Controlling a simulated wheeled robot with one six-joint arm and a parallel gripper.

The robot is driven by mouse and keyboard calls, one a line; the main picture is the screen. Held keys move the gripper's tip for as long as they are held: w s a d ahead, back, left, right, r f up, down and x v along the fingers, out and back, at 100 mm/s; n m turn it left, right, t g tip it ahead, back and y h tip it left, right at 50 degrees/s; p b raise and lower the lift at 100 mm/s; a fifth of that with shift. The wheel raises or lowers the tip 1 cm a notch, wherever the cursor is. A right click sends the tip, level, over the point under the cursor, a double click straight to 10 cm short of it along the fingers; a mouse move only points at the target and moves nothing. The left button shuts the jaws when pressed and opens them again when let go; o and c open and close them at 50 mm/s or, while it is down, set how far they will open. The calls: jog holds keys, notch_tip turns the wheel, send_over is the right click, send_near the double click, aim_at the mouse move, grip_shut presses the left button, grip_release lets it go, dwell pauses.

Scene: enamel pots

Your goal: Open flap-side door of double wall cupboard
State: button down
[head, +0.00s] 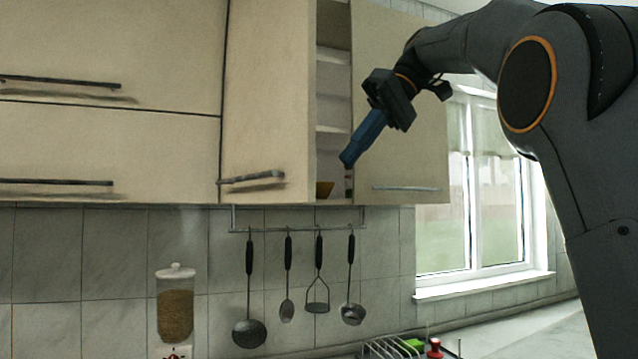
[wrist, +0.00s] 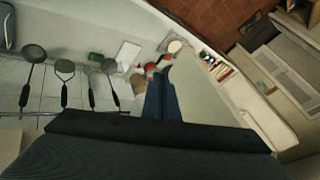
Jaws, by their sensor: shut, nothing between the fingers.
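The double wall cupboard shows in the head view, with pale wood doors. Its left door (head: 268,100), beside the flap fronts, stands partly open, its free edge turned outward. A bar handle (head: 252,179) crosses its lower part. Shelves (head: 332,92) show in the gap between the two doors. The right door (head: 400,150) has its own bar handle (head: 408,189); its exact angle is hard to tell. My gripper (head: 347,161) is shut and empty, pointing down-left in front of the gap, right of the left door's edge. Its blue fingers (wrist: 162,98) show in the wrist view, touching nothing visible.
Two flap fronts (head: 110,150) lie to the left. Several utensils (head: 318,270) hang from a rail below the cupboard. A lidded jar (head: 175,305) stands at lower left. A small brown bowl (head: 324,189) sits on the bottom shelf. A window (head: 490,200) is at right.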

jog(key=s+a+f+p, duration=0.1)
jog(key=s+a+f, duration=0.1)
jog(key=a+f, duration=0.2)
jog(key=shift+a+f+p, duration=0.25)
jog(key=shift+a+p, duration=0.05)
jog(key=shift+a, duration=1.15)
jog(key=shift+s, duration=0.1)
